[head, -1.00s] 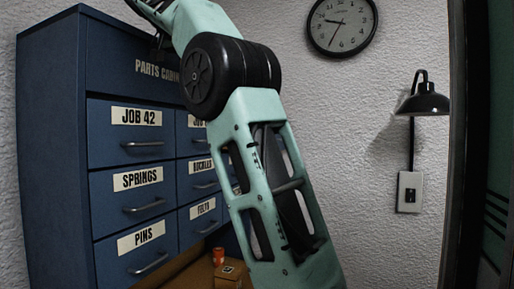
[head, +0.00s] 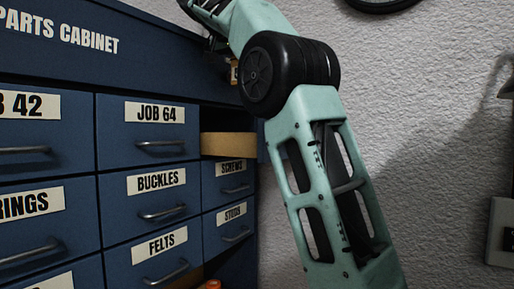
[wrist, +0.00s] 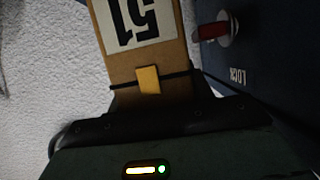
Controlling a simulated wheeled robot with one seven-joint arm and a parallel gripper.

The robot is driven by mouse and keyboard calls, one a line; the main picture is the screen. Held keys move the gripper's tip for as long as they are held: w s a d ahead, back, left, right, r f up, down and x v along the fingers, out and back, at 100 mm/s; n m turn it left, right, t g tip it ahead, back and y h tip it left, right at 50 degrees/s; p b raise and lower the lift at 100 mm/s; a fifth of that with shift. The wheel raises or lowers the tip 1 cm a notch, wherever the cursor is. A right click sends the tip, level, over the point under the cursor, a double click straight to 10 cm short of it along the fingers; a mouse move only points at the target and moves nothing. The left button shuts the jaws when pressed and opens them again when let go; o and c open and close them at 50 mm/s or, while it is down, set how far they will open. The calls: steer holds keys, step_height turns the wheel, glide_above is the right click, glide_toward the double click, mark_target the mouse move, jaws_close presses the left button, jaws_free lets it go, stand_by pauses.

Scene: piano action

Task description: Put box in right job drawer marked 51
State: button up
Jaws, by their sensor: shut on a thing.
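A tan cardboard box (wrist: 175,55) with a white label reading 51, upside down in the wrist view, has a dark band and a yellow tab. My gripper (wrist: 152,103) is shut on it. In the head view a small tan bit of the box (head: 234,73) shows beside my wrist, near the cabinet's upper right; the gripper is mostly hidden there. The blue parts cabinet (head: 160,75) has an open space right of JOB 64, with a tan wooden panel (head: 228,146) in it. No drawer marked 51 is readable; my arm covers part of that side.
Shut drawers include JOB 64 (head: 160,137), BUCKLES (head: 158,198), FELTS (head: 163,255), SCREWS (head: 231,180) and STUDS (head: 233,230). An orange object (head: 210,285) shows at the bottom edge.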

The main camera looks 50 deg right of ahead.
step_height(320, 180, down, 18)
steer(key=shift+r+b, duration=0.1)
steer(key=shift+b, duration=0.8)
steer(key=shift+f, duration=0.2)
steer(key=o, duration=1.1)
steer(key=shift+r, duration=0.1)
steer(key=shift+r, duration=0.15)
steer(key=b+v, duration=0.3)
steer(key=v, duration=0.9)
